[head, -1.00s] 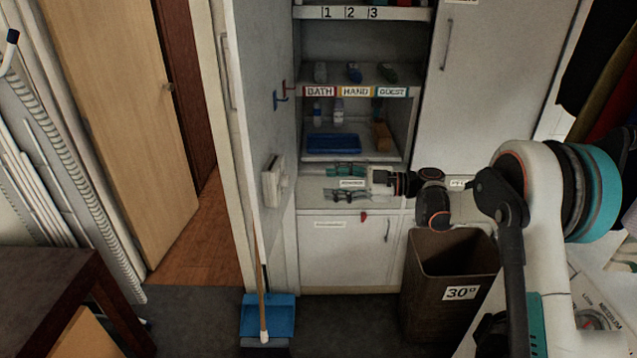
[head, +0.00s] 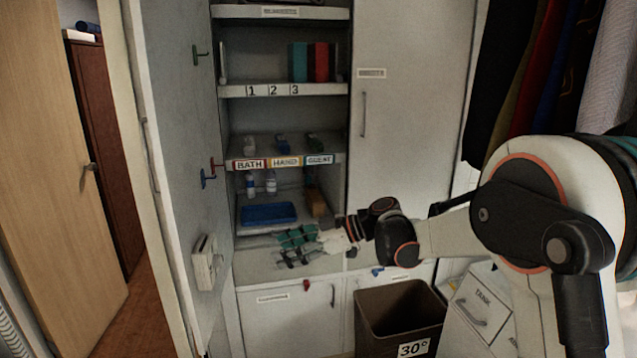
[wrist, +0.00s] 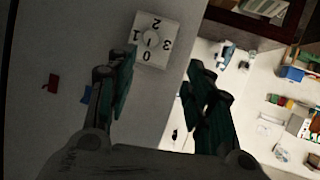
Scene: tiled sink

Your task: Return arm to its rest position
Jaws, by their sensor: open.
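My gripper (head: 292,247) is in front of the open cabinet, at the height of its lower shelf and the ledge below. Its two green and dark fingers are spread apart, with nothing between them. In the wrist view my gripper (wrist: 158,92) is also open and empty. There it points toward the cabinet's open door, with a white dial (wrist: 151,41) marked 0 to 3 ahead of the fingers. My arm reaches in from the right of the head view, bent at the elbow.
The open cabinet door (head: 178,150) stands to the left, with a white box (head: 207,262) on it. A blue tray (head: 268,215) and small bottles sit on the shelves behind my gripper. A brown bin (head: 400,318) stands below my arm. Clothes hang at upper right.

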